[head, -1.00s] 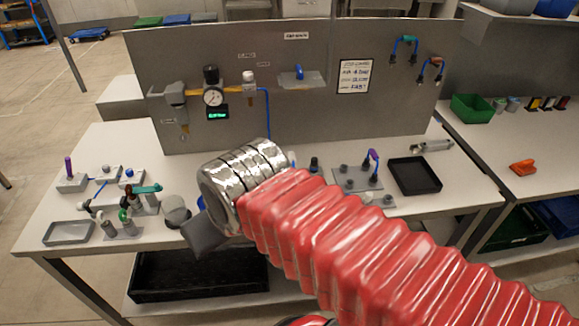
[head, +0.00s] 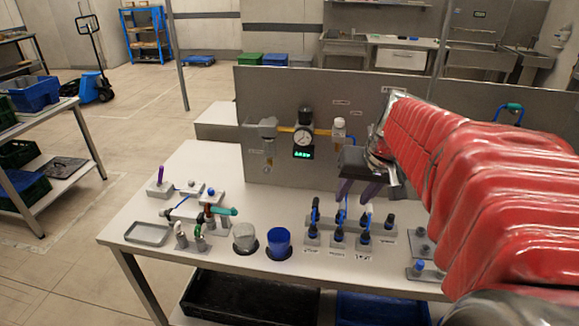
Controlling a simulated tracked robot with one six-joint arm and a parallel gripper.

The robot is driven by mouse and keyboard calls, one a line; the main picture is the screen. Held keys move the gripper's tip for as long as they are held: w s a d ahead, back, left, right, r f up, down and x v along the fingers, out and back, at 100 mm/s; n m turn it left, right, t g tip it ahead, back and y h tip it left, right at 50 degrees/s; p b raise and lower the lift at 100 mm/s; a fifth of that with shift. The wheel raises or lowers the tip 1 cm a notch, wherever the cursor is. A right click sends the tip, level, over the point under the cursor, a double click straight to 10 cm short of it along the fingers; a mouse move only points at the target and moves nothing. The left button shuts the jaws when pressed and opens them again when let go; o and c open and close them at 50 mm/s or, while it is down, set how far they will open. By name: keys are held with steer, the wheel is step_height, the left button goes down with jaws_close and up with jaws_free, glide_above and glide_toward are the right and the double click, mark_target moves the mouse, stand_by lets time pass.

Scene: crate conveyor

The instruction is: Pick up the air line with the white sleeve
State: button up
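A row of small grey stands with short blue air lines and black fittings (head: 315,213) stands at the front of the bench, below my gripper (head: 357,192). One line at the right of this row shows a pale, whitish part (head: 368,210), which may be the white sleeve; it is too small to be sure. My gripper hangs over the row with its two dark fingers pointing down and apart. It looks open, and I see nothing held between the fingers. The lines' upper parts are partly hidden behind the fingers.
A grey panel with a gauge (head: 303,138) stands behind the bench (head: 222,169). A grey cup (head: 244,238) and a blue cup (head: 278,243) stand left of the row. Fittings and a shallow grey tray (head: 148,234) are farther left. My red arm hides the right side.

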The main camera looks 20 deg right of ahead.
steer(key=m, duration=0.2)
glide_toward(370, 207)
step_height(370, 207, up, 3)
steer(key=shift+s+f, duration=0.1)
steer(key=shift+s, duration=0.25)
steer(key=shift+x, duration=4.3)
steer(key=shift+f, duration=0.15)
steer(key=shift+x, duration=2.5)
steer(key=shift+s, duration=0.15)
jaws_close()
